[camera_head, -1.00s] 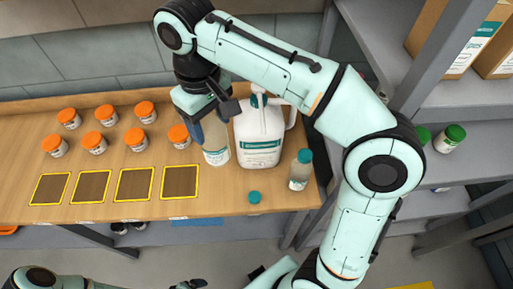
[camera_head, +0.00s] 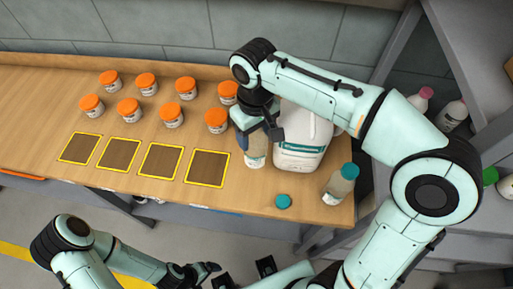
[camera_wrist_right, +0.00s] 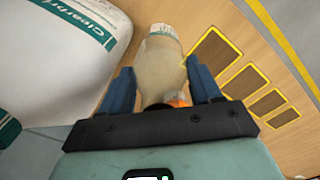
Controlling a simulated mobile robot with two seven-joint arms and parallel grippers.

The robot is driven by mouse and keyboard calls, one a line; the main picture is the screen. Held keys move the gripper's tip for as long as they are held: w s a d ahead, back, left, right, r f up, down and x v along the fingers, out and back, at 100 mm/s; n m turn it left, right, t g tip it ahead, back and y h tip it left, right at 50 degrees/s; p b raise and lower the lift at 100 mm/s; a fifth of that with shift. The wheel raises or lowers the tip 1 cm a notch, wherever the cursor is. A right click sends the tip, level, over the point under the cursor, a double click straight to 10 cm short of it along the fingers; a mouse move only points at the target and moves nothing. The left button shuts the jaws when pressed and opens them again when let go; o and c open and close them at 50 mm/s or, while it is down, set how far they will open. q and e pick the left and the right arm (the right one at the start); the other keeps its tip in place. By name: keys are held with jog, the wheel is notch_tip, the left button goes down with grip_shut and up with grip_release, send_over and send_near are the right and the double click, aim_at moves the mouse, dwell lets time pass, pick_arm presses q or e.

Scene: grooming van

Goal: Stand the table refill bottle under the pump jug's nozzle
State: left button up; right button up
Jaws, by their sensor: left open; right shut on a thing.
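The refill bottle (camera_head: 256,160), pale with a white label, stands in the grip of my right gripper (camera_head: 257,138), close to the left side of the pump jug. The right wrist view shows the bottle (camera_wrist_right: 158,65) between the two blue fingers. The white pump jug (camera_head: 301,150) has a teal label; it also shows in the right wrist view (camera_wrist_right: 55,60). Its pump top and nozzle are hidden behind my right arm, so I cannot tell whether the bottle is under the nozzle. My left gripper (camera_head: 206,271) is open and empty, low in front of the bench.
A second bottle with a teal cap (camera_head: 341,184) stands at the bench's right end. A loose teal cap (camera_head: 283,201) lies near the front edge. Several orange-lidded jars (camera_head: 172,115) and yellow-framed dark squares (camera_head: 159,162) are on the left. Grey shelving (camera_head: 470,70) stands right.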

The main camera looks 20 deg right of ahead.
jog(key=shift+f+b, duration=0.4)
jog(key=shift+f, duration=2.55)
jog(key=o, duration=0.9)
jog(key=shift+f, duration=0.1)
jog(key=shift+o, duration=0.7)
